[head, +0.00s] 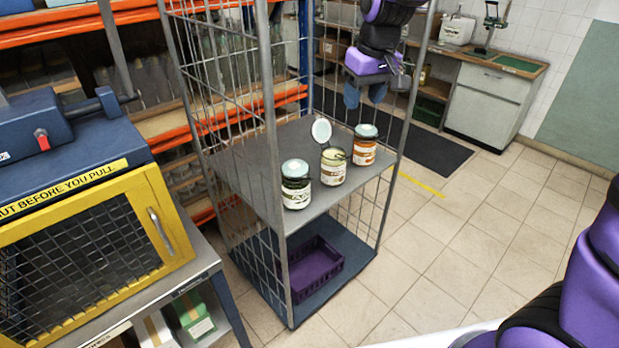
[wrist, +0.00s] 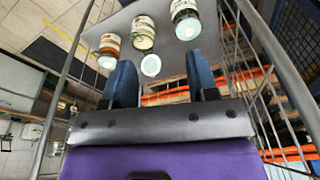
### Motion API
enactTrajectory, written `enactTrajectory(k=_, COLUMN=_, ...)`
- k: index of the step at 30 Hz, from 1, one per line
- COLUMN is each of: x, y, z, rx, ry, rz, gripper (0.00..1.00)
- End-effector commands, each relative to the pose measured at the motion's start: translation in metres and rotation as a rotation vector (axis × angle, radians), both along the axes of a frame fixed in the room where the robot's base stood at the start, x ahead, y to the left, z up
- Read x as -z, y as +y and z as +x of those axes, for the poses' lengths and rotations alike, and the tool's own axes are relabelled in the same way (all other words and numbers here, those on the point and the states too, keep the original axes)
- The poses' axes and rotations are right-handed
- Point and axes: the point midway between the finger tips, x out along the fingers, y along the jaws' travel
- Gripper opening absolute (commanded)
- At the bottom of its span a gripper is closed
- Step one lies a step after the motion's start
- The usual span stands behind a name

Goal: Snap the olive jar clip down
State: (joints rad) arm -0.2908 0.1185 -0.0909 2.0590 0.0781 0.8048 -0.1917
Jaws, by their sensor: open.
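Three jars stand upright on the cage trolley's grey shelf. The left one, dark with a pale lid on top, looks like the olive jar (head: 296,185); its label is too small to read surely, and I cannot make out its clip's position. It shows at the upper right of the wrist view (wrist: 186,18). The middle pale jar (head: 333,167) has its round lid (head: 321,130) swung up open. The right jar (head: 364,146) is orange, with its lid on top. My gripper (head: 365,94) is open and empty, above and behind the jars, apart from them; its blue fingers also show in the wrist view (wrist: 161,82).
The trolley's wire sides and posts (head: 271,130) stand around the shelf (head: 252,158). A purple crate (head: 313,270) sits on its lower deck. A yellow-framed mesh door (head: 95,245) is at left. Tiled floor at right is clear.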

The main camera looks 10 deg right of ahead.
Motion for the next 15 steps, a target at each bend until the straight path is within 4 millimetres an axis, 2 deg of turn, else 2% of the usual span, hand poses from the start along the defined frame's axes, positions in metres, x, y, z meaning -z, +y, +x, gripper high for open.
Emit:
enactTrajectory(k=3, x=0.033, y=0.022, z=0.027, rx=-0.044, ry=0.037, rz=-0.018, gripper=0.53)
enactTrajectory(k=9, x=0.093, y=0.056, z=0.065, rx=-0.114, ry=0.087, rz=-0.049, gripper=0.53)
enactTrajectory(k=15, x=0.148, y=0.085, z=0.088, rx=-0.174, ry=0.125, rz=-0.078, gripper=0.53)
